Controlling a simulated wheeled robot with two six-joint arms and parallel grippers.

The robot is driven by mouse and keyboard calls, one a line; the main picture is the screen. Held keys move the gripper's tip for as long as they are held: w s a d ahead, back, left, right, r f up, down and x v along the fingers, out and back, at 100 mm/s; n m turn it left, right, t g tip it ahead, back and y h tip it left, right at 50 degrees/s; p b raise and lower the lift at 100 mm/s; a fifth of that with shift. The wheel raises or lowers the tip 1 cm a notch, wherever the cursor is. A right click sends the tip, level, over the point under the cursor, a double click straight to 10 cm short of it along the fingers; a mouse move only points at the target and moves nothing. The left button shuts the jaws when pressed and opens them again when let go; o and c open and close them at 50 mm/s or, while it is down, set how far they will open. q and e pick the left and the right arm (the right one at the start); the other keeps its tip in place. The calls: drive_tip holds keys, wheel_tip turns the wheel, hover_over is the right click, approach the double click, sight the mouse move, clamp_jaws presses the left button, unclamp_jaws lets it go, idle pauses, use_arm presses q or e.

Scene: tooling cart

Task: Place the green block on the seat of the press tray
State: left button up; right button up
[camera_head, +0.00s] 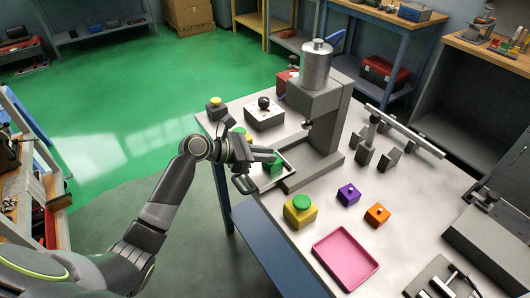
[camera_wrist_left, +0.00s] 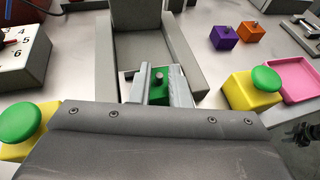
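The green block (camera_head: 273,167), with a small grey peg on top, is at the press tray (camera_head: 287,158) in front of the press (camera_head: 320,105). My left gripper (camera_head: 268,157) reaches in from the left over the tray. In the left wrist view the green block (camera_wrist_left: 159,93) is between the two fingers (camera_wrist_left: 160,88), which appear to touch its sides. I cannot tell whether the block's underside touches the tray seat, which is hidden. The tray's grey handle (camera_head: 243,184) sticks out towards the left.
Yellow boxes with green buttons stand on both sides of the tray, the nearer one (camera_head: 300,210) at front right. A purple block (camera_head: 348,194), an orange block (camera_head: 377,215) and a pink tray (camera_head: 345,258) lie to the right. A dial box (camera_head: 264,115) stands behind.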

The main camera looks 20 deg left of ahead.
use_arm(q)
drive_tip(key=shift+o, duration=1.1)
drive_tip(key=shift+r, duration=0.1)
drive_tip(key=v, duration=1.2)
drive_tip(key=shift+b, duration=0.4)
